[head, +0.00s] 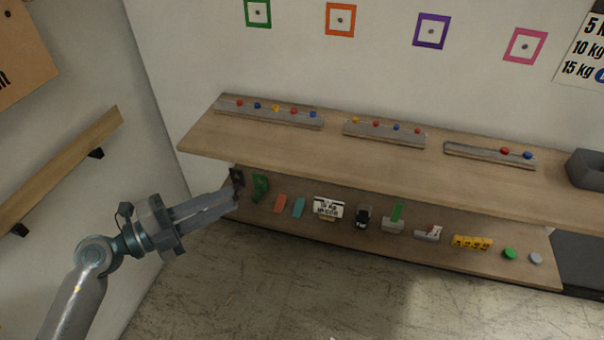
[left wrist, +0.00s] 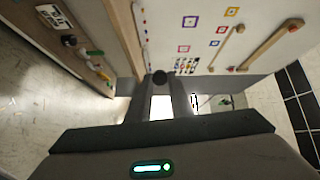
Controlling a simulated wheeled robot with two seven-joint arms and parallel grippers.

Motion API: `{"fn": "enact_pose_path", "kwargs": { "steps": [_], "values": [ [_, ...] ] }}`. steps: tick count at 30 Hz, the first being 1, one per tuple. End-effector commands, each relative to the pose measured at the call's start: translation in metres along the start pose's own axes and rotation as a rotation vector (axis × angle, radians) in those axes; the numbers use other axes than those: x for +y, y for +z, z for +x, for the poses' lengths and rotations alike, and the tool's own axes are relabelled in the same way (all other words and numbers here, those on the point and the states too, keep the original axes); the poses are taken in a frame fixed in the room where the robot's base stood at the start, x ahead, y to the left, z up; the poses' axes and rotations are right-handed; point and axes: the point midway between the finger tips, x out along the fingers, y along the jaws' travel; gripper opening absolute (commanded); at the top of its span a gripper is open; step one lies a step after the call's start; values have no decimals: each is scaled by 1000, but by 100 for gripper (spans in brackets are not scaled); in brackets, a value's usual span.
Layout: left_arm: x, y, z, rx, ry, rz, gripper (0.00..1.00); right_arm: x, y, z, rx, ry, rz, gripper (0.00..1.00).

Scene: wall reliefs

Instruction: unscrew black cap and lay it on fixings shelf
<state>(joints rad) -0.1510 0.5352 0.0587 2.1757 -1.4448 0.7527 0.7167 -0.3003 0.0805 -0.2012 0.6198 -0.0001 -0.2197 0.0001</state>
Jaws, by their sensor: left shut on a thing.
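My left gripper (head: 237,194) reaches in from the left to the left end of the lower shelf (head: 340,236). Its fingers are shut on a small dark round thing, which looks like the black cap (left wrist: 159,77) in the left wrist view. In the head view a dark piece (head: 237,176) shows at the fingertips; I cannot tell whether it is the cap. No label shows which board is the fixings shelf. The upper shelf (head: 375,160) carries grey strips with coloured knobs. My right gripper is not in view.
The lower shelf holds a green piece (head: 260,187), orange and teal blocks, a white sign (head: 328,208), a yellow row (head: 472,242) and green and grey discs. A grey bin (head: 586,168) stands at the upper shelf's right. A wooden rail (head: 60,165) is on the left wall.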

Motion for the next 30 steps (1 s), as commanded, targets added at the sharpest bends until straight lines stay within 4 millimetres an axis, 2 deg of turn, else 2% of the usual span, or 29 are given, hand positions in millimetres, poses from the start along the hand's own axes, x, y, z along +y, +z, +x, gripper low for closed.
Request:
{"fn": "enact_pose_path", "kwargs": {
  "steps": [9, 18, 30],
  "values": [
    [3, -8, 10, -164, -28, 8, 3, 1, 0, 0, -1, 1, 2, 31],
    [-1, -2, 2, -381, -51, -1, 3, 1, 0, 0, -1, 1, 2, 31],
    [-1, 1, -2, -428, -53, -5, 3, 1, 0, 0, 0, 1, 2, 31]
  ]
}}
